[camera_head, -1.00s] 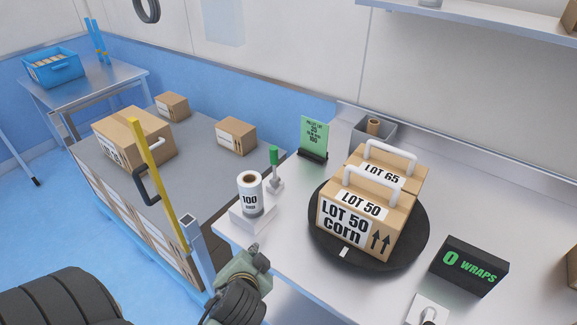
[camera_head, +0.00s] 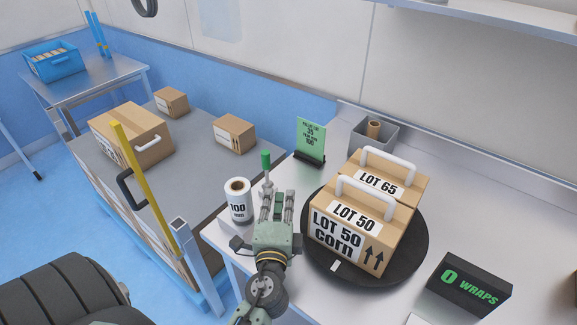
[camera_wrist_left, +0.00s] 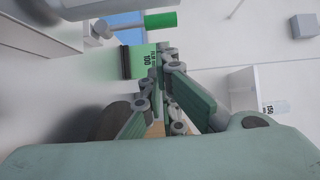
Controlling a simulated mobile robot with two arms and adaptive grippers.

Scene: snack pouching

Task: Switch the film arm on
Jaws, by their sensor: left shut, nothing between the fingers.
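A small lever with a green handle (camera_head: 266,160) stands upright on the table behind the film roll. Its green handle also shows at the top of the left wrist view (camera_wrist_left: 160,20). The white film roll marked 100 (camera_head: 238,203) stands just left of my left gripper. My left gripper (camera_head: 278,193) is shut and empty, its fingers pointing away from me, just in front of and slightly right of the lever. I see no clear contact with the lever, whose base is partly hidden by the fingers. My right gripper is not in view.
Two boxes, LOT 50 (camera_head: 345,236) and LOT 65 (camera_head: 380,184), sit on a black turntable (camera_head: 405,262) right of my gripper. A green card (camera_head: 310,138) stands behind the lever. A black sign reads 0 WRAPS (camera_head: 470,285). A yellow bar (camera_head: 145,185) rises at left.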

